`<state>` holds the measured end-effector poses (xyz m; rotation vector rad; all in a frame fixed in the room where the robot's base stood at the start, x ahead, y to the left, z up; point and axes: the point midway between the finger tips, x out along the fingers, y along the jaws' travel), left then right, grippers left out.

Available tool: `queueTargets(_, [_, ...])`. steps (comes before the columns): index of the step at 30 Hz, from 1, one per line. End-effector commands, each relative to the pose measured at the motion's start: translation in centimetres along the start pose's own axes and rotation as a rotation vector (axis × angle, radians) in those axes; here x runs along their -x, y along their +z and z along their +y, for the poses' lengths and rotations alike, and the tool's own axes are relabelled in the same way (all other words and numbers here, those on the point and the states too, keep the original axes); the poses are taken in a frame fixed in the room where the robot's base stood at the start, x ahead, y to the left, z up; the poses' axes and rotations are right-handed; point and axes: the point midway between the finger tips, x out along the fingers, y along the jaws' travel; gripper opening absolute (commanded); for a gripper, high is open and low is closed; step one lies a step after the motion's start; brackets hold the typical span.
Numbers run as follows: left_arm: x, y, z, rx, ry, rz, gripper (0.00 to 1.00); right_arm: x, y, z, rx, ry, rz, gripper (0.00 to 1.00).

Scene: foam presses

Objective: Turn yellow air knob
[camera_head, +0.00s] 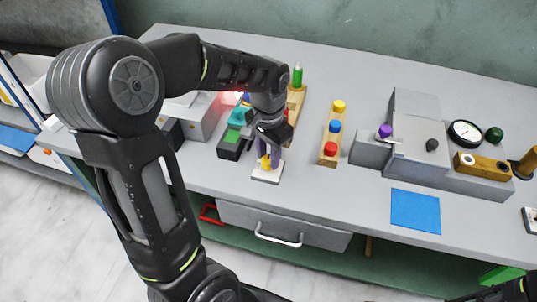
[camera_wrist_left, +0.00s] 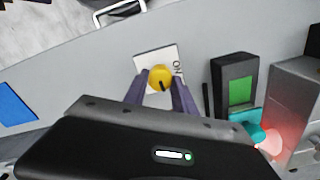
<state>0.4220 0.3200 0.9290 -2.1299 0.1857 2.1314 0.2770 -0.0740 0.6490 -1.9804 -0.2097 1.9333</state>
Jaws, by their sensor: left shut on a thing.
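The yellow air knob (camera_wrist_left: 160,78) sits on a white plate (camera_wrist_left: 149,62) marked "ON" near the front edge of the bench. The knob also shows in the head view (camera_head: 265,163), on its white plate (camera_head: 266,177) and partly covered by my gripper. My left gripper (camera_wrist_left: 161,88) points down at the knob, with one finger on each side of it, and is shut on it. In the head view my left gripper (camera_head: 267,157) comes down from above onto the knob. The contact spots of the fingertips are partly hidden. My right gripper does not show clearly.
A dark box with a green screen (camera_head: 233,138) stands close to the left of the knob. A wooden block with yellow, blue and red buttons (camera_head: 330,148) is to the right. A blue mat (camera_head: 415,210) lies further right. A drawer handle (camera_head: 278,239) is below the bench edge.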

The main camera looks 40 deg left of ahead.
Motion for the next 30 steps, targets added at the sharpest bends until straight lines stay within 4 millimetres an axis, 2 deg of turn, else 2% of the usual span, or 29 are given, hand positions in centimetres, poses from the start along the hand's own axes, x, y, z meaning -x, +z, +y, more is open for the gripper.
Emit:
queueTargets(7, [0.08, -0.08, -0.03, -0.081, -0.001, 0.003, 0.00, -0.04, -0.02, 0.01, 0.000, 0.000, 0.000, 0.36])
queueTargets(20, [0.10, -0.09, -0.02, -0.097, -0.002, 0.003, 0.00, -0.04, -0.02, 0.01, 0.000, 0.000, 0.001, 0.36])
queueTargets(21, [0.10, -0.09, -0.03, -0.097, -0.002, 0.003, 0.33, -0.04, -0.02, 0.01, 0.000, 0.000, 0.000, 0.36])
queueTargets(29, [0.05, -0.05, 0.00, -0.095, -0.001, 0.002, 0.54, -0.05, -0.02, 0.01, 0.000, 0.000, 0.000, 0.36])
queueTargets(30, [0.04, -0.04, 0.00, -0.095, -0.001, 0.001, 0.54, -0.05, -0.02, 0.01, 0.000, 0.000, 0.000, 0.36])
